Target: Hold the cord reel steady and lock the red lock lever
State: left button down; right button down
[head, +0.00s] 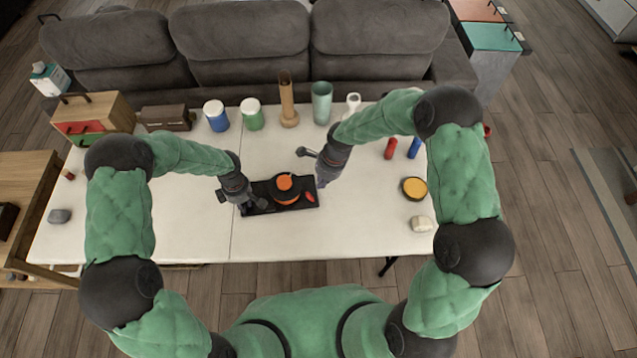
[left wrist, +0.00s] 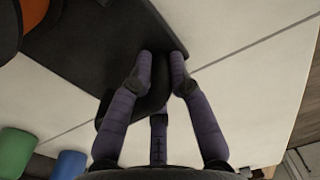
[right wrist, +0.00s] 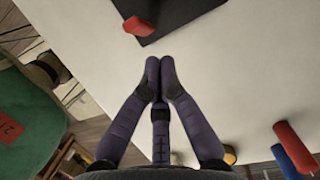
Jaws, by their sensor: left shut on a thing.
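The cord reel (head: 284,184), an orange and black drum, sits on a black base plate (head: 262,188) on the white table. The red lock lever (head: 310,197) is at the right end of the plate; it also shows in the right wrist view (right wrist: 138,26). My left gripper (head: 250,206) is at the plate's left end. In the left wrist view its fingers (left wrist: 160,62) are shut on a dark part at the plate's edge. My right gripper (head: 321,182) is by the plate's right end, apart from the lever. Its fingertips (right wrist: 159,66) are together with nothing visible between them.
Jars, a wooden bottle and a teal cup (head: 322,102) stand along the back edge. Red (head: 390,148) and blue (head: 414,147) cylinders and a yellow-topped round tin (head: 414,188) lie to the right. The table in front of the plate is clear.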

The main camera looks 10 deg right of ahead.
jog(key=a+v, duration=0.1)
jog(key=v, duration=1)
jog(key=shift+a, duration=0.2)
jog(key=shift+r, duration=0.1)
pick_arm(q)
jog(key=c, duration=1.1)
grip_release()
jog(key=shift+o, duration=0.2)
jog(key=o, duration=0.5)
jog(key=shift+o, duration=0.2)
jog(key=shift+r, duration=0.1)
